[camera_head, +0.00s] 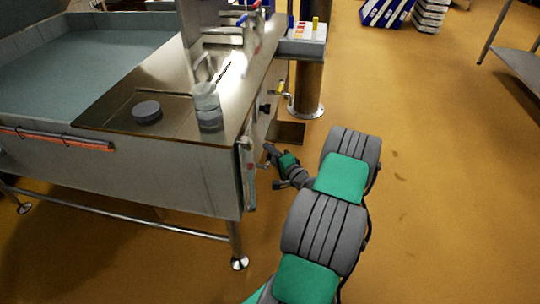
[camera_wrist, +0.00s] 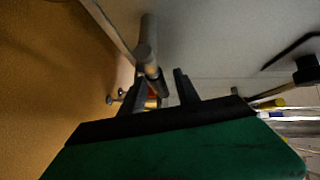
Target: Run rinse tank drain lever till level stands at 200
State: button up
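The steel tank (camera_head: 150,172) fills the left of the head view, with still grey-green liquid in its basin (camera_head: 70,65). My gripper (camera_head: 270,158) is low beside the tank's right end wall, small in the head view. In the wrist view, my gripper (camera_wrist: 162,84) has its two dark fingers spread apart. A grey bar with a rounded end (camera_wrist: 148,58), possibly the drain lever, reaches down toward the gap, nearer the left finger. I cannot tell whether they touch. A pale upright strip with red marks (camera_head: 249,165) is on the tank's corner; its reading is too small to tell.
A clear cylinder of bluish liquid (camera_head: 208,108) and a dark disc (camera_head: 147,111) stand on the steel top. A yellow-handled valve (camera_head: 281,90) and a black knob (camera_head: 264,107) are on the end wall. A steel post (camera_head: 309,88) stands behind.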

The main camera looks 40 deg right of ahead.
jog(key=shift+c, duration=0.4)
grip_shut()
dwell(1.0)
